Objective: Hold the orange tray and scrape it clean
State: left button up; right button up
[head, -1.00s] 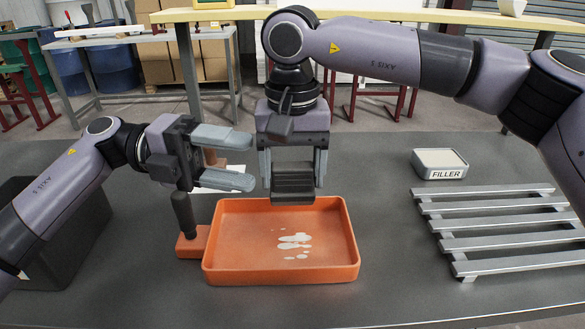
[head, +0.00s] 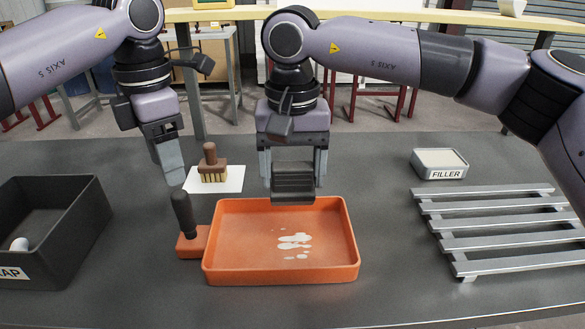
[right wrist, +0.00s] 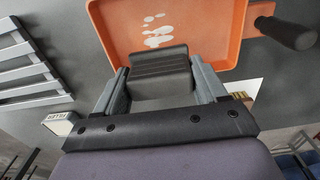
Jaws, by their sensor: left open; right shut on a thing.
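The orange tray (head: 330,269) lies on the dark table, with white residue (head: 294,242) on its floor right of centre. Its dark upright handle (head: 183,214) stands on an orange tab at the tray's left side. My right gripper (head: 293,180) is shut on a dark grey ribbed scraper block (head: 293,190), held at the tray's far edge. The scraper also shows in the right wrist view (right wrist: 160,72), between the fingers. My left gripper (head: 172,178) is open and empty, pointing down above and slightly left of the handle. Its fingers overlap in this view.
A brown brush (head: 211,168) stands on white paper (head: 231,182) behind the handle. A dark bin (head: 88,225) with a white piece inside is at the left. A filler box (head: 440,163) and a slatted metal rack (head: 500,240) are at the right.

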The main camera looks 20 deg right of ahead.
aim_at(182, 215)
pick_arm(q)
notch_tip(182, 215, down, 12)
jog(key=shift+r, duration=0.15)
dwell(0.4)
grip_shut()
jog(key=shift+s, duration=0.1)
dwell(1.3)
